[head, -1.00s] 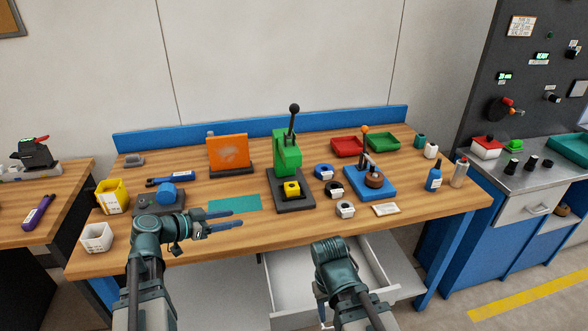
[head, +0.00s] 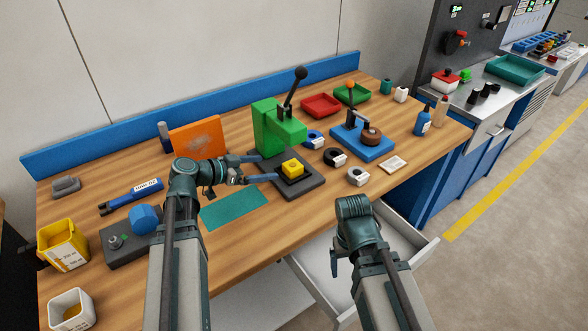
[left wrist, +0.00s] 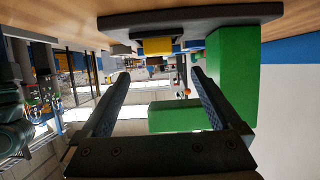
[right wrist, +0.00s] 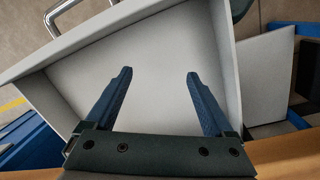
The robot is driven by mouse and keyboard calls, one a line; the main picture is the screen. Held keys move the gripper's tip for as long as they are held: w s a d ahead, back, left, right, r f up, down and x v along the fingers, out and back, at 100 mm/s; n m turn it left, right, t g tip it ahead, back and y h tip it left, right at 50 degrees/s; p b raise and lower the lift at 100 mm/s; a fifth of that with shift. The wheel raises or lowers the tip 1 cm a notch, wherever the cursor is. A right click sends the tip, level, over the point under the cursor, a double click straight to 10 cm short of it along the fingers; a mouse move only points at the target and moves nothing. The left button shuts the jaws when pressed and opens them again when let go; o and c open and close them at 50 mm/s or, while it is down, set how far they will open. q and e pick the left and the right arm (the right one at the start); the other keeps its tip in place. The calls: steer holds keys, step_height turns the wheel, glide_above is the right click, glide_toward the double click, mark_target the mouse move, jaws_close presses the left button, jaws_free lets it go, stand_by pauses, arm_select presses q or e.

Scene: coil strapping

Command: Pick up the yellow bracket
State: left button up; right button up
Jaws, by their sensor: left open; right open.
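The yellow bracket (head: 292,168) sits on the dark base (head: 312,186) of the green press (head: 272,126). In the left wrist view the bracket (left wrist: 158,46) shows upside down at the top, beyond the fingers. My left gripper (head: 268,168) is open and empty. In the head view its fingers point right, at the press base, just left of the bracket. My right gripper is open and empty over the open drawer in the right wrist view (right wrist: 158,100). In the head view its fingers are mostly hidden behind its wrist.
A teal mat (head: 234,210) lies in front of the press. An orange panel (head: 198,137) stands behind my left arm. Black (head: 335,157) and white (head: 358,176) rolls and a blue strapping stand (head: 362,141) are right of the press. The drawer (head: 410,250) is open below the table edge.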

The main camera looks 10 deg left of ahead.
mark_target(292, 165)
arm_select(q)
steer(key=b+x, duration=0.1)
steer(key=x, duration=0.5)
steer(key=shift+b, duration=0.4)
arm_select(e)
step_height(292, 165, down, 2)
steer(key=shift+f, duration=0.2)
arm_select(q)
steer(key=shift+w+d+f, duration=0.1)
steer(key=shift+d, duration=0.1)
arm_select(e)
steer(key=shift+f, duration=0.1)
arm_select(q)
steer(key=b+x, duration=0.2)
steer(key=x, duration=0.2)
steer(key=shift+d+f, duration=0.1)
steer(key=shift+f, duration=0.05)
arm_select(e)
steer(key=shift+f, duration=0.9)
arm_select(q)
steer(key=shift+w+d+f, duration=0.1)
steer(key=shift+w+d, duration=0.2)
steer(key=shift+w, duration=0.05)
arm_select(e)
steer(key=shift+f, duration=0.1)
arm_select(q)
steer(key=shift+c, duration=0.3)
jaws_close()
